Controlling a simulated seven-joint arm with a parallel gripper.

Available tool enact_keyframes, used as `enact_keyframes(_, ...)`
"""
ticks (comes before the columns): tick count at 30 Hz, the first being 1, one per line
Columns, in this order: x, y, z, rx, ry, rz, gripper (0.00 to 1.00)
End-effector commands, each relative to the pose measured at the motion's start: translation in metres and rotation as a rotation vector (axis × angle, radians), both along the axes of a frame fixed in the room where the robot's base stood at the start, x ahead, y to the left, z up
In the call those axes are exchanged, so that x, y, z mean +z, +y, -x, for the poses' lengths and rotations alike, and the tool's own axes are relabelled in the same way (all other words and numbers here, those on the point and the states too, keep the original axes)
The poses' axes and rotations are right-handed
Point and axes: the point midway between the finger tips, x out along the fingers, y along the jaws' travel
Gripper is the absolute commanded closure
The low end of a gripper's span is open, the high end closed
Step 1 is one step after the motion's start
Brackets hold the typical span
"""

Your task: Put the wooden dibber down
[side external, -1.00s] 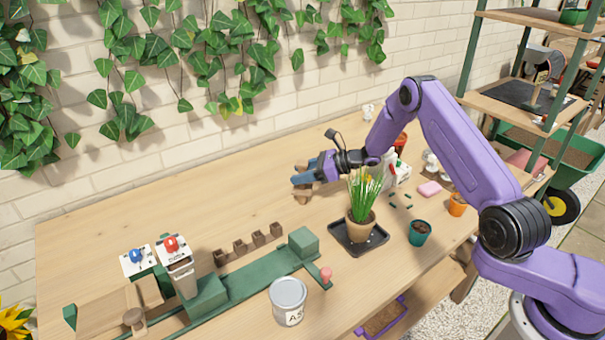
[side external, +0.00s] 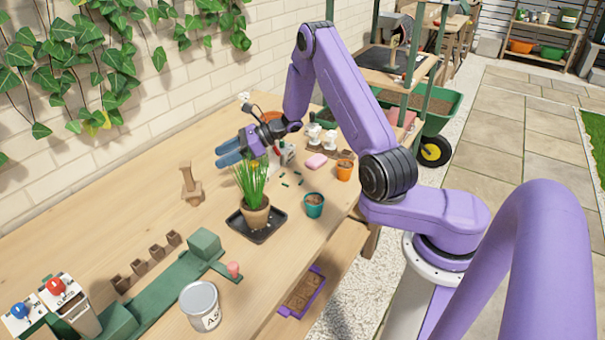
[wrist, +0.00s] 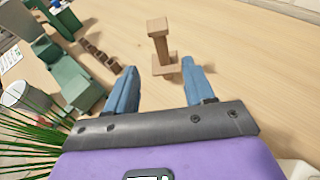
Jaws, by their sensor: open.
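The wooden dibber (side external: 192,185) stands upright on the bench in the side external view, with a square top and a wider wooden block low on it. It also shows in the wrist view (wrist: 160,42), just beyond the fingertips. I cannot tell whether the low block is part of it or a separate holder. My gripper (side external: 226,153) is open and empty, to the right of the dibber and apart from it. In the wrist view my gripper (wrist: 160,70) has its two blue fingers spread, with bare bench between them.
A potted grassy plant (side external: 256,213) stands on a black tray (side external: 270,234) below my gripper. A tin (side external: 200,305) and green fixture (side external: 160,285) are in front. Bench left of the dibber is clear.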

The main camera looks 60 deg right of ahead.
Motion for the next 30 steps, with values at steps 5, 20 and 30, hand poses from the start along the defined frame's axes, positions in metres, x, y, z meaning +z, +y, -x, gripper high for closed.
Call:
enact_keyframes(5, 0.011, 0.029, 0.005, 0.131, -0.017, 0.048, 0.47)
enact_keyframes(20, 0.059, 0.154, 0.104, 0.932, -0.191, 0.356, 0.47)
enact_keyframes(30, 0.079, 0.179, 0.206, 1.476, -0.400, 0.564, 0.47)
